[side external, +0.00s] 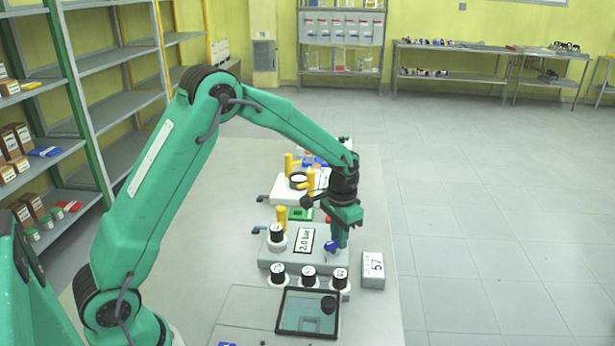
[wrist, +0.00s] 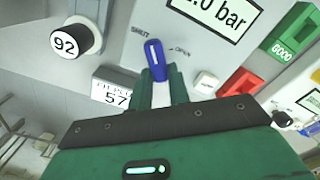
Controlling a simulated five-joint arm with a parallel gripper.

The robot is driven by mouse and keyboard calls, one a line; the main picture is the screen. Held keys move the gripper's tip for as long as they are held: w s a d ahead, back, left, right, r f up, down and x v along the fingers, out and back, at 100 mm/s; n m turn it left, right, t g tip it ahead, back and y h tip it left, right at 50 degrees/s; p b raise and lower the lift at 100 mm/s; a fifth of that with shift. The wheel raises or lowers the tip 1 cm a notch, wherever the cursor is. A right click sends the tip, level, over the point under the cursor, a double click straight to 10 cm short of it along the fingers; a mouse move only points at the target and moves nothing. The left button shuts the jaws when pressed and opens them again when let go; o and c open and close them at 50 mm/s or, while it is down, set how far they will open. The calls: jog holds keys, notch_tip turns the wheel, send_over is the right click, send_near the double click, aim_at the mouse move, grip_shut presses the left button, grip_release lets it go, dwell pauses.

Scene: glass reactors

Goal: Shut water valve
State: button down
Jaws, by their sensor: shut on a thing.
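A blue valve knob (wrist: 155,60) sits on the grey panel, with SHUT printed at its upper left and OPEN at its right. A white line on the knob points upward in the wrist view, between the two words. My gripper (wrist: 162,80) is shut on the lower end of the knob, with a green finger on each side. In the side view my gripper (side external: 336,236) reaches down to the blue knob (side external: 331,246) at the right end of the grey unit (side external: 272,256). The fingertips are partly hidden there.
A display (side external: 305,240) reading 2.0 bar is left of the knob. A box marked 57 (side external: 373,264) stands close on the right. Red (wrist: 238,82) and green (wrist: 292,36) blocks are near.

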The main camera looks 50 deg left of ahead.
jog(key=shift+a+n, duration=0.1)
jog(key=shift+n, duration=0.7)
jog(key=c, duration=1.3)
grip_release()
jog(key=shift+r, duration=0.1)
notch_tip(320, 180, up, 7)
jog(key=shift+r, duration=0.35)
jog(key=shift+r, duration=0.1)
